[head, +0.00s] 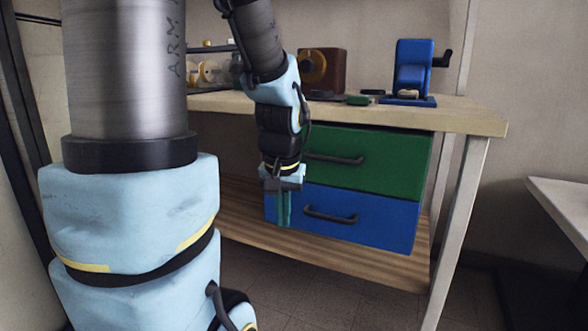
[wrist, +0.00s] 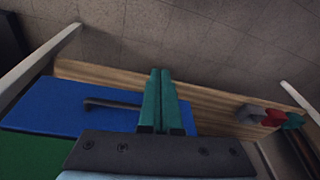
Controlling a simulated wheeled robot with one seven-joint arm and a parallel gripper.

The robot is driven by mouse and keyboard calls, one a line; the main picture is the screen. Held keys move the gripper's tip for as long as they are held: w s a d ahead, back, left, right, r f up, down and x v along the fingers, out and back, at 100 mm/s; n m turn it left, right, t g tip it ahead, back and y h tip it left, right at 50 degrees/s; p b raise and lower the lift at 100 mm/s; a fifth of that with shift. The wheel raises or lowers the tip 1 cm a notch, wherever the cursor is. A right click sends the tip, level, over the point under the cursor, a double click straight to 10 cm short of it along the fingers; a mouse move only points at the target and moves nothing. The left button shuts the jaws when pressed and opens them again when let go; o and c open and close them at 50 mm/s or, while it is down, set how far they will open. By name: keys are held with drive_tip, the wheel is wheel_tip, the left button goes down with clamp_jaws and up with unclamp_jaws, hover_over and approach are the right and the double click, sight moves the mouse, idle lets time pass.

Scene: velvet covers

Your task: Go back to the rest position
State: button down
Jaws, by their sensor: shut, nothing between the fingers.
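My gripper (head: 284,208) hangs pointing down in front of the drawer unit, left of the drawer handles in the head view. Its teal fingers are together with nothing between them, and they also show in the wrist view (wrist: 161,100). The green drawer (head: 385,160) and the blue drawer (head: 385,222) below it both look shut, each with a dark handle. In the wrist view the blue drawer (wrist: 60,105) lies left of the fingers. I cannot tell the exact gap between the fingers and the drawer front.
The wooden bench top (head: 465,115) carries a blue device with a crank (head: 412,70), a brown box (head: 325,72) and small items. The lower shelf (head: 345,262) sticks out below the drawers. A bench leg (head: 459,220) stands at right. A white table (head: 565,200) is farther right. Floor in front is clear.

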drive_tip(key=s+a+f+n+g, duration=0.1)
drive_tip(key=s+a+f+n, duration=0.15)
drive_tip(key=s+a, duration=0.2)
wheel_tip(320, 180, up, 36)
drive_tip(key=p, duration=3.7)
drive_tip(key=shift+w+r+m+p, duration=0.15)
drive_tip(key=shift+w+m+p, duration=0.2)
drive_tip(key=shift+m+p, duration=0.1)
